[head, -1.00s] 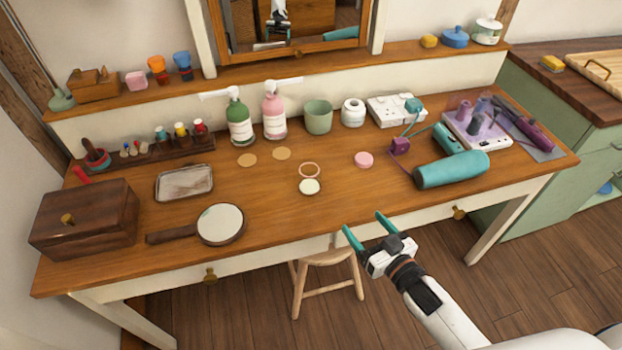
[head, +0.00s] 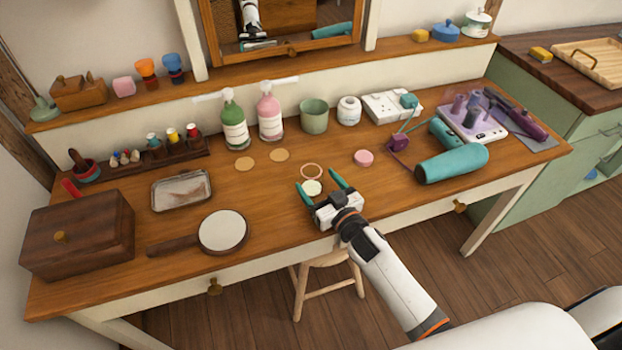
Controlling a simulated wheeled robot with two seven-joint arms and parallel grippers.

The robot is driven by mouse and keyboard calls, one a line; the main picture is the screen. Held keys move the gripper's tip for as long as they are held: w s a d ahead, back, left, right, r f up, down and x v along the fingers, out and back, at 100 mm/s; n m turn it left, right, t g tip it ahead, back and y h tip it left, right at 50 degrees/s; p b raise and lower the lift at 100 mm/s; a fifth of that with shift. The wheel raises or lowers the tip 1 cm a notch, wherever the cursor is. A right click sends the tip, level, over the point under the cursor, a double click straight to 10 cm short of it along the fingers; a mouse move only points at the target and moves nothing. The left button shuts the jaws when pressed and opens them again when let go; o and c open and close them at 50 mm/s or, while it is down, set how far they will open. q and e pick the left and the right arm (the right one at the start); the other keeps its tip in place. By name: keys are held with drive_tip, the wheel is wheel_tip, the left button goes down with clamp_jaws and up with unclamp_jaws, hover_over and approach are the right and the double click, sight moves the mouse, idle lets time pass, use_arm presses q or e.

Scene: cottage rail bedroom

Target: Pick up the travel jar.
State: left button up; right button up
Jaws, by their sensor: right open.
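No label marks the travel jar, so I cannot tell for certain which item it is. A small pink round lidded pot (head: 363,158) sits on the dressing table, right of my right gripper. A small pale-topped round item (head: 312,188) shows between the fingers of my right gripper (head: 318,182), with a pink ring (head: 312,171) just behind it. A white jar (head: 349,110) stands further back. My right gripper is open and empty over the table's front part; I cannot tell its exact height. My left gripper is not in view.
The dressing table (head: 285,208) holds a hand mirror (head: 222,232), a wooden box (head: 78,235) and a metal tray (head: 181,190) at left. Pump bottles (head: 234,120) and a green cup (head: 314,116) stand behind.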

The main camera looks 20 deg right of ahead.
drive_tip(key=x, duration=0.4)
drive_tip(key=shift+w+a, duration=0.25)
drive_tip(key=shift+a, duration=0.1)
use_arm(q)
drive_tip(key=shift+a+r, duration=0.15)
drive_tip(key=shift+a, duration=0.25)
use_arm(e)
drive_tip(key=shift+s, duration=0.1)
drive_tip(key=shift+c, duration=0.2)
